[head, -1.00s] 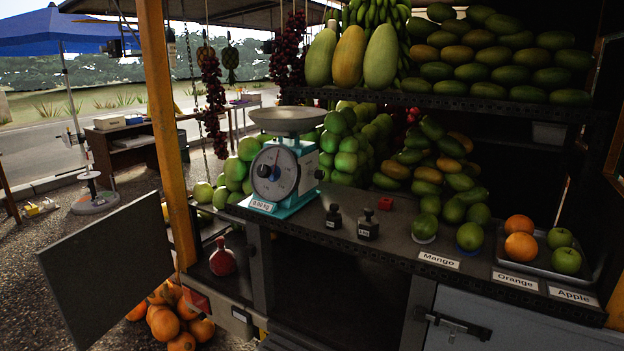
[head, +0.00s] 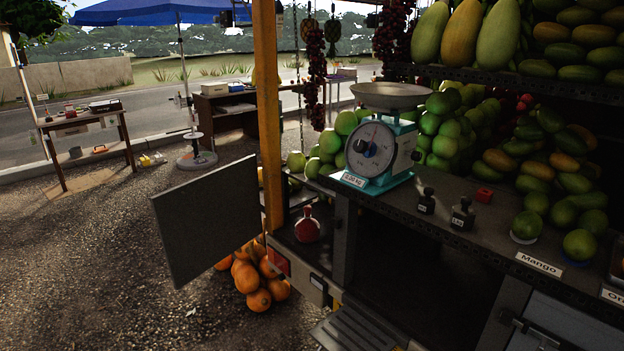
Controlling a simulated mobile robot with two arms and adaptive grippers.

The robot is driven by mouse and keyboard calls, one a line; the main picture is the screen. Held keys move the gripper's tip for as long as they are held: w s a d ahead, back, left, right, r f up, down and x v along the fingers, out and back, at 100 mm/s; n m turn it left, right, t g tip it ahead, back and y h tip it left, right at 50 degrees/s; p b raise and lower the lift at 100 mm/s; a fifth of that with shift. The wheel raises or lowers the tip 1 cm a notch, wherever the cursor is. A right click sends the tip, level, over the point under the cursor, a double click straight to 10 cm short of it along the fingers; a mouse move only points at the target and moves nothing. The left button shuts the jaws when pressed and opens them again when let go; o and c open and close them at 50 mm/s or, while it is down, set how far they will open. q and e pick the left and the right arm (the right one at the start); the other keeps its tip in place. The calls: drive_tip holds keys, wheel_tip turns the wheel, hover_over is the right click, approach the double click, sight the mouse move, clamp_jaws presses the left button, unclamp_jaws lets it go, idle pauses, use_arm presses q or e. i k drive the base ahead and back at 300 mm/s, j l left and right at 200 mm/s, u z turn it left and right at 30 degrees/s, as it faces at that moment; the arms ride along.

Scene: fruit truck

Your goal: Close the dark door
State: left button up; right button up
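The dark door (head: 207,220) is a flat dark grey panel at the left side of the fruit truck. It stands swung open, out to the left past the yellow post (head: 268,120). The dark cabinet opening (head: 425,265) under the counter is uncovered. Neither of my grippers shows in the head view, so nothing is seen touching the door.
Oranges (head: 255,275) are piled on the gravel behind the door. A metal step (head: 358,328) juts out below the opening. A scale (head: 380,150) and fruit stand on the counter (head: 465,222). The gravel at the left (head: 80,270) is clear.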

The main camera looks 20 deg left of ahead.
sight(202, 220)
drive_tip(key=i+j+z, duration=0.5)
drive_tip(key=j, duration=2.1)
drive_tip(key=k+j+z, duration=0.15)
drive_tip(key=j+z, duration=0.3)
drive_tip(key=j, duration=2.05)
